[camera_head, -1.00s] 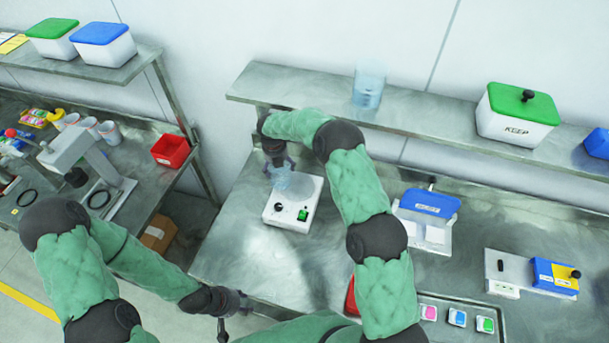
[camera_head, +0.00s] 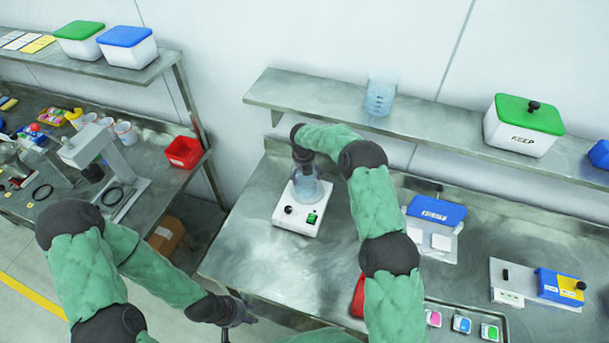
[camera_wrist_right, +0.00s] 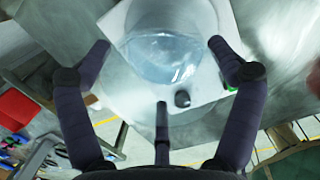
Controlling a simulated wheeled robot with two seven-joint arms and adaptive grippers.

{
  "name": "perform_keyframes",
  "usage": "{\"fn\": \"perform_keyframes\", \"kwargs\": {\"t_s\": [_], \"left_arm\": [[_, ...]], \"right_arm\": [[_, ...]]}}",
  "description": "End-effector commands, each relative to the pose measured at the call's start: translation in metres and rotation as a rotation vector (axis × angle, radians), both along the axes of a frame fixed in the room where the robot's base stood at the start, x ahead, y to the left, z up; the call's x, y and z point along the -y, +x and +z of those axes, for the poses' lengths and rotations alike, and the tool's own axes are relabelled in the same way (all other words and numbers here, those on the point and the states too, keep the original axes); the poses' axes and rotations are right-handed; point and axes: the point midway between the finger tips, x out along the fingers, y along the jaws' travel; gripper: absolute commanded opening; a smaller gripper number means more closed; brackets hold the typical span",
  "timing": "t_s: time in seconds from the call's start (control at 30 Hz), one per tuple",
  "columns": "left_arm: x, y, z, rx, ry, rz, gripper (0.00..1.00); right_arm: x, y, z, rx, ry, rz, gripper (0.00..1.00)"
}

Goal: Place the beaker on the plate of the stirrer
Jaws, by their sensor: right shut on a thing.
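A clear beaker (camera_head: 308,188) is over the round plate of the white stirrer (camera_head: 290,217), roughly upright. I cannot tell whether its base touches the plate. My right gripper (camera_head: 305,168) comes down from above and is shut on the beaker. The plate is mostly hidden by the beaker. My left gripper (camera_head: 240,312) is low at the bench's front edge; its fingers are unclear.
Another clear vessel (camera_head: 381,94) stands on the shelf (camera_head: 310,95) above the bench. A white box with a green lid (camera_head: 525,125) is further right. A blue-lidded device (camera_head: 436,212) stands right of my right arm. The bench left of the stirrer is clear.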

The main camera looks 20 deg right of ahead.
Motion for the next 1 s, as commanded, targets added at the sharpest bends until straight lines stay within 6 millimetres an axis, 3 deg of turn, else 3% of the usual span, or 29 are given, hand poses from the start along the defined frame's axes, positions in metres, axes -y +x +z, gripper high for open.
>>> {"fn": "perform_keyframes", "kwargs": {"t_s": [0.27,0.3,0.33,0.77,1.0], "left_arm": [[0.001,-0.001,-0.003,-0.001,0.0,-0.003,0.4],[0.001,-0.001,-0.003,-0.001,0.0,-0.003,0.4],[0.0,-0.001,-0.002,-0.001,0.0,-0.002,0.4],[0.0,-0.001,0.002,-0.001,0.0,-0.002,0.4],[0.001,-0.001,-0.004,-0.001,0.0,-0.002,0.4]], "right_arm": [[0.002,0.001,0.0,0.004,-0.001,-0.003,0.33],[0.001,0.0,-0.002,0.0,-0.001,-0.002,0.97],[0.001,0.0,-0.002,0.0,-0.001,-0.002,1.0],[0.001,0.0,0.002,0.0,-0.001,-0.002,1.0],[-0.002,-0.003,0.038,0.005,-0.001,-0.001,1.0]]}}
